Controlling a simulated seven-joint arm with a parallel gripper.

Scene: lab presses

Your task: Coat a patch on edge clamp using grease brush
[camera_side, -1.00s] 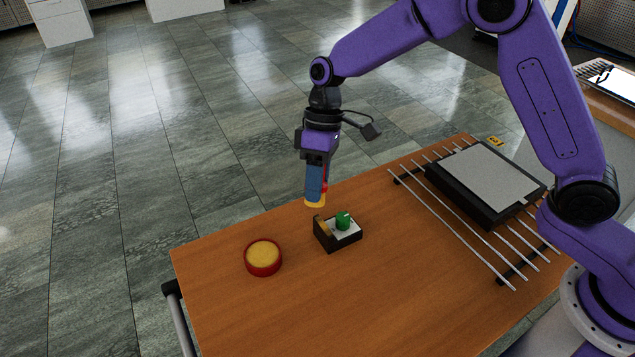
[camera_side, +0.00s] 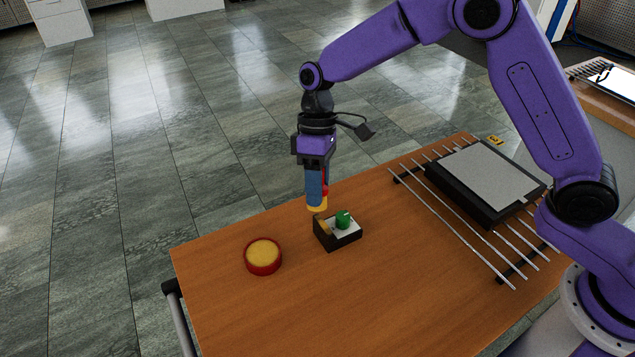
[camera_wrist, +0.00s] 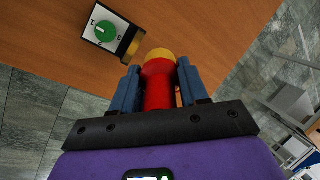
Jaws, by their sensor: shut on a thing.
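My gripper (camera_side: 316,198), with blue fingers, is shut on the grease brush, which points down. In the wrist view the brush (camera_wrist: 158,82) has a red body and a yellow tip between the fingers. The edge clamp (camera_side: 338,234) is a small dark block on the wooden table with a white top face and a green knob. A yellow-brown patch (camera_wrist: 132,45) is on one side of it. The brush tip (camera_side: 317,209) is close beside that patch, slightly above the clamp; I cannot tell whether they touch.
A red round dish with yellow filling (camera_side: 263,256) stands left of the clamp. At the right, metal rods (camera_side: 450,228) and a dark press with a grey plate (camera_side: 490,177) take up the table. The table front is clear.

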